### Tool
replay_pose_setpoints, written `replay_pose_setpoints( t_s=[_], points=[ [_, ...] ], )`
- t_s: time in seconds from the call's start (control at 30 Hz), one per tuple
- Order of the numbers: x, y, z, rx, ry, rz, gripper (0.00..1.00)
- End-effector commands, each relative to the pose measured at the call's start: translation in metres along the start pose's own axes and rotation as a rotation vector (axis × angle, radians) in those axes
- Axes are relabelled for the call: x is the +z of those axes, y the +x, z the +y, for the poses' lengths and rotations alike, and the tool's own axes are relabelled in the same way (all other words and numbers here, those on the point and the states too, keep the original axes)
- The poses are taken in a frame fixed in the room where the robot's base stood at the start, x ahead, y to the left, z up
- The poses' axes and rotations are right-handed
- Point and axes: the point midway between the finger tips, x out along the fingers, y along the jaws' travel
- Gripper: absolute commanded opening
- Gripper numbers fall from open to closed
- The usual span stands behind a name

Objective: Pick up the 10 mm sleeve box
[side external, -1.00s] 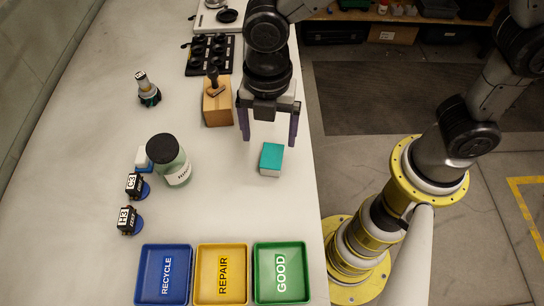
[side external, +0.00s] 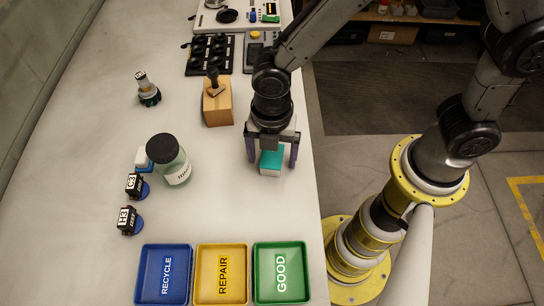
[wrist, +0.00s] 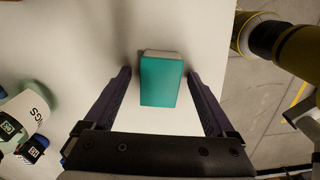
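The box (side external: 271,163) is small, with a teal top and pale sides, and sits on the bench near its right edge. It also shows in the wrist view (wrist: 161,80), between and ahead of the two fingers, with a gap on each side. No size label is readable on it. My gripper (side external: 272,164) is open, with one purple finger on each side of the box. In the wrist view my gripper (wrist: 160,76) holds nothing. Whether the fingertips reach down to the bench is hard to tell.
A wooden block with a dark stamp (side external: 217,103) stands behind left. A dark-lidded jar (side external: 168,160) and small servos marked C3 (side external: 136,186) and H3 (side external: 129,220) are left. Blue RECYCLE (side external: 141,272), yellow REPAIR (side external: 200,275) and green GOOD (side external: 259,270) trays line the front.

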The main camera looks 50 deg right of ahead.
Motion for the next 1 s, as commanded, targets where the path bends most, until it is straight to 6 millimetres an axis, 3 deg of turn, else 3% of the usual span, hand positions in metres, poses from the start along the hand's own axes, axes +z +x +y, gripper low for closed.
replay_pose_setpoints(
  t_s=[0.03, 0.5, 0.8, 1.0],
  points=[
    [0.000, 0.000, 0.000, 0.000, 0.000, 0.000, 0.81],
    [0.000, -0.001, 0.000, 0.000, 0.000, 0.000, 0.00],
    [0.000, -0.003, 0.000, 0.001, 0.000, 0.000, 0.00],
    [0.000, -0.020, 0.001, 0.006, 0.000, 0.001, 0.00]
  ],
)
